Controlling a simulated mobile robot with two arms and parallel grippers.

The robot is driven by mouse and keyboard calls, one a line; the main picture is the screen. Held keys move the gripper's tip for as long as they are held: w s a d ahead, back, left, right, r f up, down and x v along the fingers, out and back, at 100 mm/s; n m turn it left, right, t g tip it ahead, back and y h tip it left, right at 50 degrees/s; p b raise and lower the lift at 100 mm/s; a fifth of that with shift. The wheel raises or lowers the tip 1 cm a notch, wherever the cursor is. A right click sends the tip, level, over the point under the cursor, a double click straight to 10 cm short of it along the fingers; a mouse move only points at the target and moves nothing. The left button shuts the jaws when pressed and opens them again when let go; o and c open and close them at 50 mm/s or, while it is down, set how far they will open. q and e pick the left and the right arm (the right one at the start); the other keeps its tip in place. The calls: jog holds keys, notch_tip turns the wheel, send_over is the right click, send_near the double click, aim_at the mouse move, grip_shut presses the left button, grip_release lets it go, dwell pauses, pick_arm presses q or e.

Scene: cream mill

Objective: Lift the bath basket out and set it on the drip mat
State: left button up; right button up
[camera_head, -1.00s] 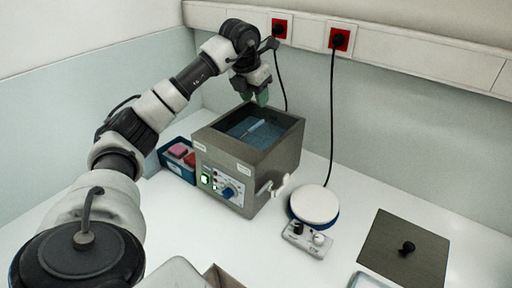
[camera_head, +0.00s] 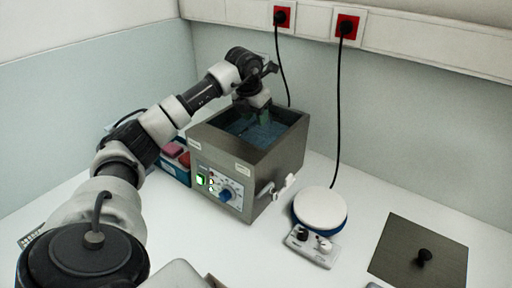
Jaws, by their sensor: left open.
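The bath (camera_head: 268,165) is a brushed-metal box with an open top and bluish water inside, standing at the centre of the bench. The bath basket cannot be made out clearly in the dark opening. My left gripper (camera_head: 262,118) reaches in from the left and back. Its greenish fingers are open, pointing down at the bath's opening, over the water. Whether they touch anything there is hidden. I cannot pick out the drip mat for certain. My right gripper is not in view.
A blue bin (camera_head: 178,172) with red items stands left of the bath. A round white-topped plate (camera_head: 320,207) with a control box (camera_head: 312,246) is to the right. A grey square lid (camera_head: 395,262) with a black knob lies at far right. Cables hang from wall sockets.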

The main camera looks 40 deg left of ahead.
aim_at(256, 124)
pick_arm(q)
jog(key=p+x, duration=0.1)
jog(key=x, duration=0.2)
jog(key=shift+w+a+f+p, duration=0.1)
jog(key=shift+a+f+p, duration=0.05)
jog(key=shift+f+p, duration=0.2)
jog(key=shift+w+f, duration=0.15)
jog(key=shift+f, duration=0.45)
grip_shut()
